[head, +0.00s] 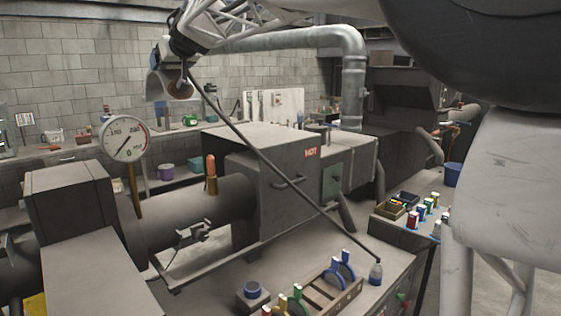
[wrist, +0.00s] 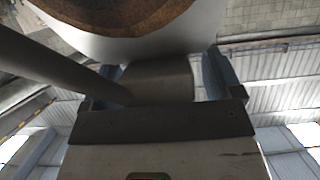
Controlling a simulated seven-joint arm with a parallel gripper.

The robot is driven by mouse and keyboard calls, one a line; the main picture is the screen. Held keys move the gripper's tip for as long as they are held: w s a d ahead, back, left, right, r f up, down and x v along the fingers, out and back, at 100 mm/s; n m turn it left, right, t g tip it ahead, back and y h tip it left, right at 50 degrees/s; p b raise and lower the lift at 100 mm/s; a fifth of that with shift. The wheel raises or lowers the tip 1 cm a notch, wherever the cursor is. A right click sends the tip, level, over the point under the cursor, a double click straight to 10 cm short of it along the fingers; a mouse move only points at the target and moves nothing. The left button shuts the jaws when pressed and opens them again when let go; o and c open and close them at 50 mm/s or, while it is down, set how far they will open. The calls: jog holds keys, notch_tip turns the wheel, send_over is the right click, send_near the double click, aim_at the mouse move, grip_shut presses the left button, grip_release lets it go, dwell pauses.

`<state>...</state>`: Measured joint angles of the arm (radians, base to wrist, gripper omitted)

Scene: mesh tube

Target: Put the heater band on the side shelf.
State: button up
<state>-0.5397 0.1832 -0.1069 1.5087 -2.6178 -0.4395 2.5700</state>
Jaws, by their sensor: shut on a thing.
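The heater band (head: 155,86) is a pale grey curved piece with a rusty brown inner face. It is up in the air at the upper left of the head view, in front of the block wall. My gripper (head: 181,50) is shut on it from above. In the wrist view the band (wrist: 205,35) fills the top, its brown inside (wrist: 125,14) showing, close against the gripper (wrist: 158,85). A long dark lead (head: 275,165) runs from the band down to the bench front. A shelf along the back wall (head: 75,153) could be the side shelf; I cannot be sure.
Below stand a round gauge (head: 124,138), a grey barrel (head: 190,213) and a box marked HOT (head: 270,150). A right-hand bench (head: 405,217) carries several small items.

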jog(key=w+d+f+m+t+h, duration=0.1)
jog(key=w+d+f, duration=0.15)
jog(key=d, duration=0.75)
jog(key=w+d+f+m+t+h, duration=0.15)
jog(key=w+d, duration=0.25)
jog(key=d, duration=0.5)
jog(key=w+d+f+m+t+h, duration=0.1)
jog(key=w+d+f+m+h, duration=0.15)
jog(key=d, duration=0.75)
jog(key=d+f+m+h, duration=0.1)
jog(key=d+f, duration=0.2)
jog(key=d, duration=0.6)
jog(key=d+f+m+h, duration=0.1)
jog(key=d+f, duration=0.3)
jog(key=d, duration=0.6)
jog(key=d+f+m+h, duration=0.1)
jog(key=d+f+h, duration=0.1)
jog(key=d, duration=0.7)
jog(key=shift+s+d+f+m, duration=0.25)
jog(key=shift+s+f+m, duration=0.15)
jog(key=shift+f, duration=0.35)
jog(key=shift+d+f, duration=0.1)
